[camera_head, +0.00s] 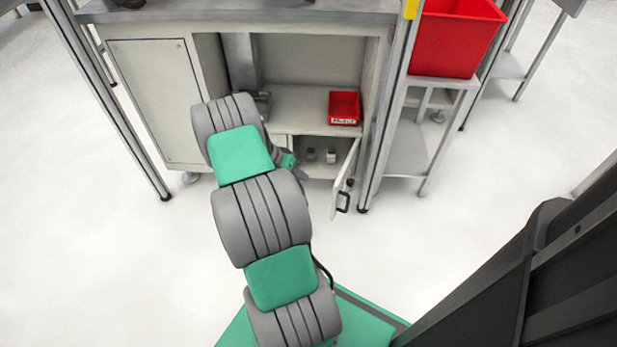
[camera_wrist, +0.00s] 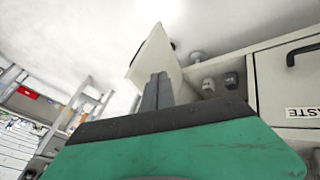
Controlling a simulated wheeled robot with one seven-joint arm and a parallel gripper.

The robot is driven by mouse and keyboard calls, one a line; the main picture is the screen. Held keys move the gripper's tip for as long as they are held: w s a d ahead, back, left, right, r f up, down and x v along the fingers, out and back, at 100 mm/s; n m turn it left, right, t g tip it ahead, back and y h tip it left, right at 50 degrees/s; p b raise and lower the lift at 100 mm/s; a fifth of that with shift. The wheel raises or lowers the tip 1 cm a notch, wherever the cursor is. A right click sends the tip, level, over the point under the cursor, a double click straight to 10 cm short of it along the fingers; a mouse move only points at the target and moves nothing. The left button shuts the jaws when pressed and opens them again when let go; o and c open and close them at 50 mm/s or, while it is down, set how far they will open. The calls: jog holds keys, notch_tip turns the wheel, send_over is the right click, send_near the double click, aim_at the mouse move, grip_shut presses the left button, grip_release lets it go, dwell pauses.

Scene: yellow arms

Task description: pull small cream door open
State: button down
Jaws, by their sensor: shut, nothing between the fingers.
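The small cream door (camera_head: 346,178) stands swung out from the low compartment of the cabinet, well open. Its black handle (camera_head: 344,203) is on the outer face near the free edge. In the wrist view the door (camera_wrist: 152,58) rises behind my gripper fingers (camera_wrist: 157,90), which are closed together and empty. In the head view my gripper (camera_head: 302,175) is mostly hidden by my arm, and its tip is to the left of the door, on its inner side. I cannot tell whether the fingers touch the door.
Two small containers (camera_head: 321,156) sit inside the low compartment. A red bin (camera_head: 344,107) is on the shelf above. A larger closed cream door (camera_head: 157,100) is at left. A grey frame post (camera_head: 386,115) stands just right of the open door. Floor in front is clear.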

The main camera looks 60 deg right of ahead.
jog(key=s+d+f+b, duration=0.3)
jog(key=s+d+f, duration=0.1)
jog(key=s+f, duration=0.2)
jog(key=shift+s+f, duration=0.2)
jog(key=shift+s, duration=0.45)
